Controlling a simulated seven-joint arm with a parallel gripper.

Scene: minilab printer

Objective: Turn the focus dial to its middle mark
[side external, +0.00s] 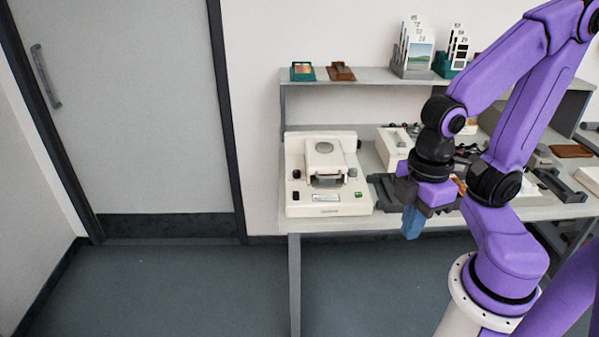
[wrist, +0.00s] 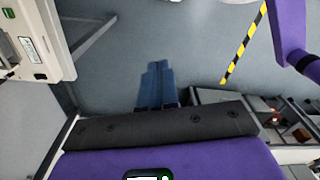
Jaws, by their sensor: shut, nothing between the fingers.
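The cream minilab printer (side external: 326,205) stands at the left end of the bench, with a rounded head over a dark slot. I cannot tell which is the focus dial or read any marks. My gripper (side external: 411,234) is shut and empty, its blue fingers pointing down in front of the bench edge, right of the printer and apart from it. In the wrist view my gripper (wrist: 158,68) points at the floor, and part of the printer (wrist: 45,30) shows at upper left.
A shelf (side external: 370,76) behind the printer carries upright card holders (side external: 415,55) and small coloured trays (side external: 303,71). A white box (side external: 393,147) and dark trays crowd the bench right of the printer. Open floor (side external: 180,285) lies in front. Yellow-black tape (wrist: 243,45) marks the floor.

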